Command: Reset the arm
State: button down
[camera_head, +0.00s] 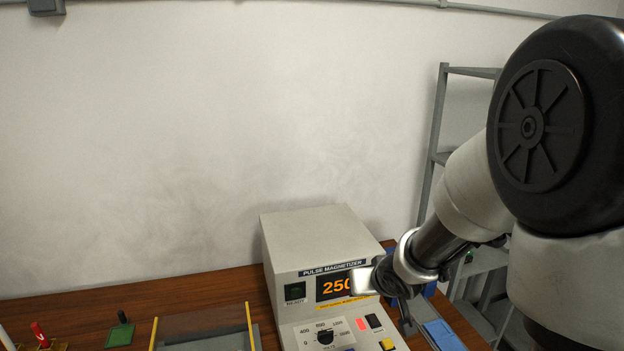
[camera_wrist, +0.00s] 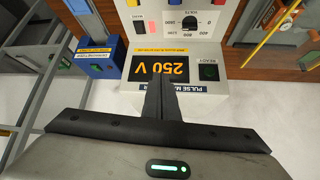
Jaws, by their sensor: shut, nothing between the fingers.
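My gripper (camera_wrist: 160,100) shows in the wrist view as two dark fingers pressed together, with nothing between them. In the head view my arm reaches down from the right, and its wrist end overlaps the right side of the pulse magnetizer (camera_head: 325,233). The magnetizer is a beige box with an orange display reading 250, partly hidden by my wrist. The fingers are hard to make out in that view. In the wrist view the magnetizer (camera_wrist: 213,72) appears upside down, with my fingertips in front of its display panel. I cannot tell whether they touch it.
A blue device (camera_wrist: 97,58) stands beside the magnetizer. A grey shelf rack (camera_head: 437,130) stands behind on the right. A clear panel with yellow posts (camera_head: 249,325), a green block (camera_head: 121,333) and a red-handled item (camera_head: 40,335) are at the table's left.

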jog(key=s+d+r+m+h, duration=0.1)
jog(key=s+d+r, duration=0.1)
jog(key=s+r, duration=0.15)
jog(key=s+d+r+h, duration=0.1)
jog(key=s+d+r, duration=0.1)
jog(key=r, duration=0.3)
jog(key=s+a+r+g, duration=0.1)
jog(key=s+r, duration=0.2)
jog(key=s, duration=0.6)
jog(key=s+a+r+g+y, duration=0.1)
jog(key=s+r, duration=0.3)
jog(key=s, duration=0.6)
jog(key=shift+a, duration=0.25)
jog(key=shift+r, duration=0.1)
